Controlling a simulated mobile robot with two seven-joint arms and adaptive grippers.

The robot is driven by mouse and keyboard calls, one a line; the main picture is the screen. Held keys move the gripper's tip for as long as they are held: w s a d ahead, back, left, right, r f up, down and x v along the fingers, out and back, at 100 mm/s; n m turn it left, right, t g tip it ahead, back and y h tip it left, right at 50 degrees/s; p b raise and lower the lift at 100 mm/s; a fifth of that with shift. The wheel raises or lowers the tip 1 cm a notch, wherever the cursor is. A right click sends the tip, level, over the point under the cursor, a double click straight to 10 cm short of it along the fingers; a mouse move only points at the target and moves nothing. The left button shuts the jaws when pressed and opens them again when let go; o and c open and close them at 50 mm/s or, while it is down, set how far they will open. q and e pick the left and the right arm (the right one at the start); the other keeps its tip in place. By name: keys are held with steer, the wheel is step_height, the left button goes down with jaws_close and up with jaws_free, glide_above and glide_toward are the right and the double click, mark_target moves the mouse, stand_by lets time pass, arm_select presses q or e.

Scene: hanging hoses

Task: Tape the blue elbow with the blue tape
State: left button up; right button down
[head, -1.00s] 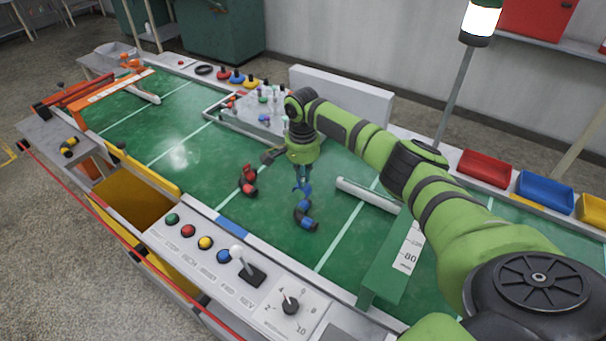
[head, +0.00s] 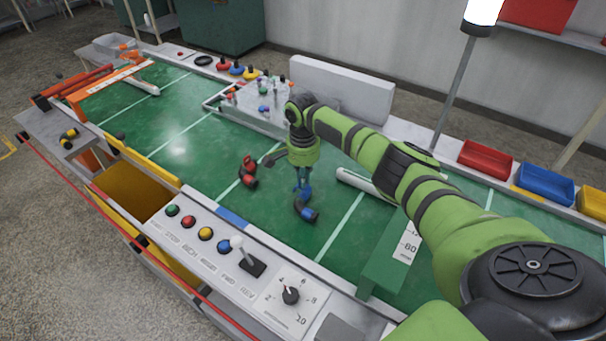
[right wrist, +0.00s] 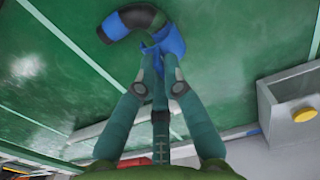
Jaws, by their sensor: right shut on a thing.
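The blue elbow (head: 302,209), a dark bent pipe piece with blue ends, lies on the green surface. It also shows at the top of the right wrist view (right wrist: 142,18). My right gripper (head: 303,183) points down at the elbow's upper end. Its fingers (right wrist: 160,85) are shut on a piece of blue tape (right wrist: 166,42), which is at that end of the elbow. The fingertips and tape partly hide this end, and I cannot tell whether the tape goes around it or only touches it. My left gripper is not in view.
A red elbow (head: 248,172) lies left of the blue one. A control panel (head: 222,246) runs along the front edge. A green bracket (head: 390,258) stands at right and a grey fixture (head: 250,113) behind. Red, blue and yellow trays line the back right. Green surface at left is clear.

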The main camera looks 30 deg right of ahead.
steer(key=shift+p, duration=0.35)
stand_by(0.5)
steer(key=shift+f, duration=0.3)
stand_by(0.4)
steer(key=shift+f+b, duration=0.6)
steer(key=shift+f, duration=0.25)
steer(key=shift+f+b, duration=0.55)
steer(key=shift+f, duration=0.35)
stand_by(0.4)
steer(key=c, duration=1.3)
jaws_free()
steer(key=shift+o, duration=0.2)
steer(key=shift+r, duration=0.1)
step_height(320, 180, up, 12)
steer(key=shift+f, duration=0.1)
